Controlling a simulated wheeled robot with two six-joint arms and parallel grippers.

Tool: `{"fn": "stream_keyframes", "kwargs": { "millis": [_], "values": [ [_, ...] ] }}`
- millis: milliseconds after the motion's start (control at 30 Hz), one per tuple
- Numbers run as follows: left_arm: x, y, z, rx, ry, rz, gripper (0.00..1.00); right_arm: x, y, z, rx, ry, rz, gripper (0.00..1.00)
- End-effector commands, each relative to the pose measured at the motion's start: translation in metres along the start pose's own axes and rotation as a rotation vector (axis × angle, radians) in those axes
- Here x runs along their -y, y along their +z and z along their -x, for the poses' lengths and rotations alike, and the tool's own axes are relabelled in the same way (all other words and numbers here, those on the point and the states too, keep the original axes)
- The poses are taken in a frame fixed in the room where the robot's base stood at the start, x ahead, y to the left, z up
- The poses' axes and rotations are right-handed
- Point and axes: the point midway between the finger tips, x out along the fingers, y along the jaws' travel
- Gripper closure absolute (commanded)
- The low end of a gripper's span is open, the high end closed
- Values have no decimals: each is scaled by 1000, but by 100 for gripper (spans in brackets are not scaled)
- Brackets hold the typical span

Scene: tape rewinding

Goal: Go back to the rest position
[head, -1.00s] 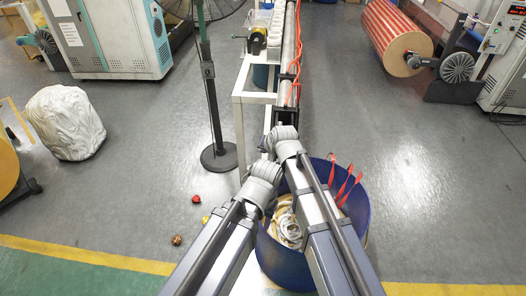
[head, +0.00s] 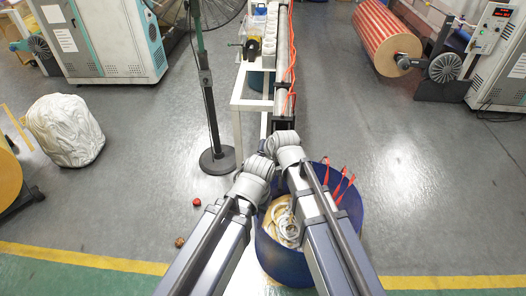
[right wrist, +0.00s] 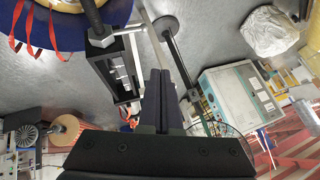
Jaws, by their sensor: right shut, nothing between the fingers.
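My right arm and left arm reach forward side by side from the bottom of the head view, their grey joints close together at the centre. My right gripper (right wrist: 160,85) shows clearly in the right wrist view. Its two dark fingers are pressed together with nothing between them, and the floor lies behind them. In the head view its fingers cannot be made out. My left arm's far joint shows in the head view, but the left gripper's fingers do not.
A blue bin (head: 354,215) with pale coiled tape (head: 283,222) stands below my right arm. A white bench (head: 238,103) with a row of white spools lies ahead. A black stand (head: 212,125) stands left of it. Small spools (head: 196,202) lie on the floor. Open floor lies on both sides.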

Motion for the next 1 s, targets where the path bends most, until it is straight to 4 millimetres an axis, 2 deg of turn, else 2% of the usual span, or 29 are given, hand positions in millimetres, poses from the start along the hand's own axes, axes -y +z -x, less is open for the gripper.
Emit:
{"fn": "stream_keyframes", "kwargs": {
  "millis": [167,267,367,500,600,800,1000],
  "values": [
    [0,0,0,0,0,0,50,0,0,0,0,0,0,100],
    [0,0,0,0,0,0,50,-9,3,3,12,15,4,100],
    [0,0,0,0,0,0,50,-40,15,13,60,68,25,100],
    [0,0,0,0,0,0,50,-99,42,37,176,168,65,100],
    [0,0,0,0,0,0,50,-129,59,53,250,217,85,100],
    [0,0,0,0,0,0,50,-174,88,81,374,285,108,100],
    [0,0,0,0,0,0,50,-207,116,109,486,330,118,100]
  ]
}}
